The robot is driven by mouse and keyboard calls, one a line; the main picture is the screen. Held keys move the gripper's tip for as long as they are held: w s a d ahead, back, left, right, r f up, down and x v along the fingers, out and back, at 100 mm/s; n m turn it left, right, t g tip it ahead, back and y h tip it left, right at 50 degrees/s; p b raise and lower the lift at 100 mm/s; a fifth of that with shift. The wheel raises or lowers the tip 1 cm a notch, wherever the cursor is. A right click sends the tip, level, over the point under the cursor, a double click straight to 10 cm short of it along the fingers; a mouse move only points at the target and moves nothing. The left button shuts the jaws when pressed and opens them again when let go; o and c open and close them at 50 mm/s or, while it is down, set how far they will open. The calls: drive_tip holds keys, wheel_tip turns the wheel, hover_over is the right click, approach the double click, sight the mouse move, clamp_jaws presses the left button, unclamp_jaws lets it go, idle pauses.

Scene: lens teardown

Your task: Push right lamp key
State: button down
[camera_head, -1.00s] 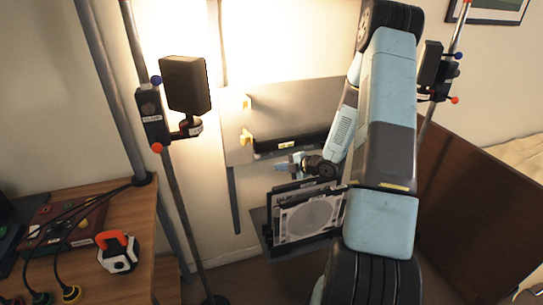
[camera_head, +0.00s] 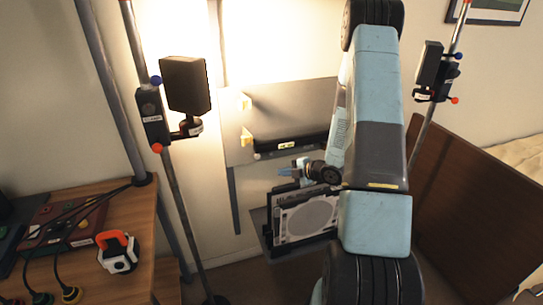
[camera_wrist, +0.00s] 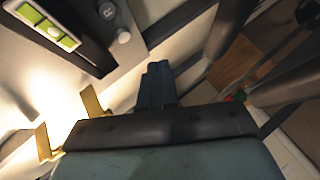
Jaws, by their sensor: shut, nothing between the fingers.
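The right lamp (camera_head: 430,65) is a dark box on a pole at the upper right, behind my arm, with a clamp bearing a blue and a red knob. A similar left lamp (camera_head: 186,84) stands on a pole at the left. A dark red panel (camera_head: 66,220) with small coloured controls and cables lies on the desk. I cannot tell which control is the right lamp key. My gripper (camera_head: 285,171) is shut and empty, pointing left in front of the wall board, well away from the desk panel. Its fingers (camera_wrist: 157,82) also show in the wrist view.
A grey wall board (camera_head: 290,105) carries a dark bar with a level vial and yellow hooks. A framed panel with a round disc (camera_head: 308,218) stands below my gripper. An orange-handled device (camera_head: 118,253) sits on the wooden desk (camera_head: 135,215). A brown board (camera_head: 450,200) stands at the right.

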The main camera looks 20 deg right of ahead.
drive_tip(key=w, duration=0.8)
drive_tip(key=shift+w, duration=0.4)
drive_tip(key=shift+w, duration=0.7)
idle(2.6)
drive_tip(key=shift+w+a+r, duration=0.15)
drive_tip(key=shift+w+r, duration=0.3)
idle(0.8)
drive_tip(key=shift+s, duration=0.15)
drive_tip(key=shift+s+f, duration=0.3)
drive_tip(key=shift+s, duration=0.35)
drive_tip(key=shift+s+f, duration=0.1)
drive_tip(key=shift+s, duration=2.4)
